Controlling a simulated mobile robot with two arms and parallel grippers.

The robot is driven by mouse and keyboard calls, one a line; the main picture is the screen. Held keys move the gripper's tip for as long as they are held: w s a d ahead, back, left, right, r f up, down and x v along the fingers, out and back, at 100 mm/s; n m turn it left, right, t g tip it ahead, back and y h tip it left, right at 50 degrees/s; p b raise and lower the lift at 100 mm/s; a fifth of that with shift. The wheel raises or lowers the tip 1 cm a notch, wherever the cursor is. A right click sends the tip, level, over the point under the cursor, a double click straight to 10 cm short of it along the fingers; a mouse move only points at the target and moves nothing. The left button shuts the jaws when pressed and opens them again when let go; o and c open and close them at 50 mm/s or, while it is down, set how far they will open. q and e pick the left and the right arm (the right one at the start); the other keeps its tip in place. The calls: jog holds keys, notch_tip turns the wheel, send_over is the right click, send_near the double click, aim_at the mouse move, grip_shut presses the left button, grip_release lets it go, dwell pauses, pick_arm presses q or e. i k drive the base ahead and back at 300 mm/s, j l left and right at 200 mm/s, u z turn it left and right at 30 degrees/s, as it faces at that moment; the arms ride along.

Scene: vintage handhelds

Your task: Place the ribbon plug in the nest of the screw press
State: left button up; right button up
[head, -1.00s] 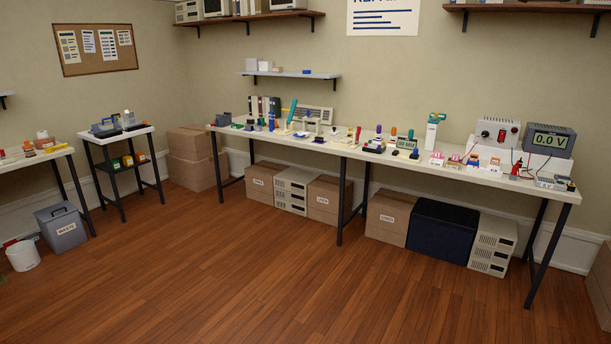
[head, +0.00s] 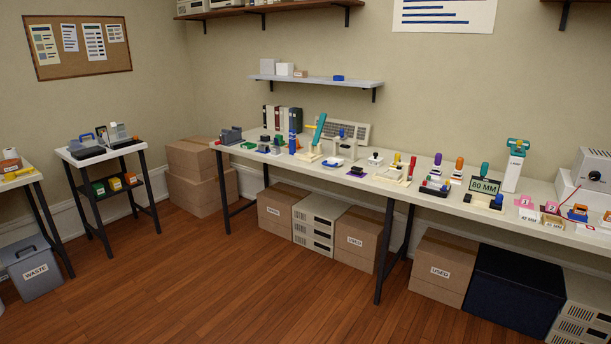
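Neither of my grippers is in the head view. The long white workbench (head: 560,240) along the back wall carries many small tools and parts. I cannot tell which of them is the ribbon plug or the screw press at this distance. A fixture with a tall tilted teal lever (head: 319,130) stands on a pale base at the bench's left half. A cream fixture with upright red and yellow parts (head: 397,172) stands near the middle. A white column with a teal top (head: 514,165) stands further right. Small pink-and-white parts (head: 527,208) lie at the right.
A small side table (head: 100,155) with dark trays stands left. Cardboard boxes (head: 440,268) and a dark blue chest (head: 512,290) fill space under the workbench. The wooden floor (head: 220,300) in front is clear.

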aim_at(356, 171)
jog(key=i+j+z, duration=0.4)
jog(key=i, duration=0.25)
jog(key=i+j+z, duration=0.4)
jog(key=i+j, duration=0.2)
jog(key=j, duration=0.2)
jog(key=i+l+u, duration=0.15)
jog(key=i, duration=0.35)
jog(key=i+l+u, duration=0.1)
jog(key=i+l, duration=0.2)
jog(key=i, duration=0.2)
jog(key=i+l+u, duration=0.15)
jog(key=i, duration=0.3)
jog(key=l, duration=0.15)
